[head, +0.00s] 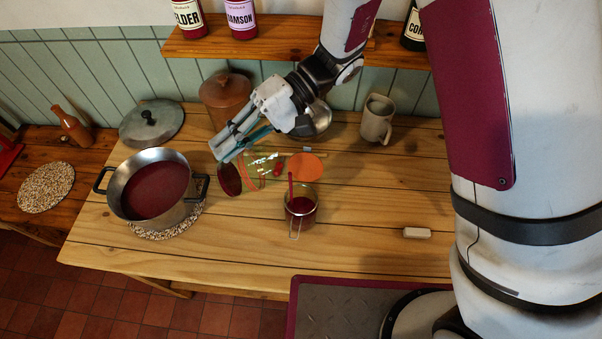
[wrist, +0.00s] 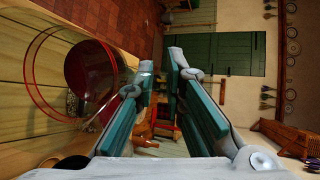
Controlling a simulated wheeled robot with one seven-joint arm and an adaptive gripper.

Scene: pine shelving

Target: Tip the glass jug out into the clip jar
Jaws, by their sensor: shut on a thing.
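My gripper (head: 226,150) is shut on the glass jug (head: 230,179), which is tipped over on its side above the table. Dark red contents show at the jug's left end, and its clear body reaches right towards the clip jar. In the wrist view the jug (wrist: 90,72) appears as clear glass with a red ring and dark red contents, beside the fingers (wrist: 160,75); the grip itself is hard to see. The clip jar (head: 301,208) stands upright with red contents low inside. Its orange-edged lid (head: 305,167) is open behind. A thin red streak runs down into the jar's mouth.
A two-handled pot (head: 184,211) of red contents stands on a speckled mat at left. Behind are a grey lid (head: 151,122), a brown crock (head: 226,92) and a mug (head: 377,118). The front table is mostly clear.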

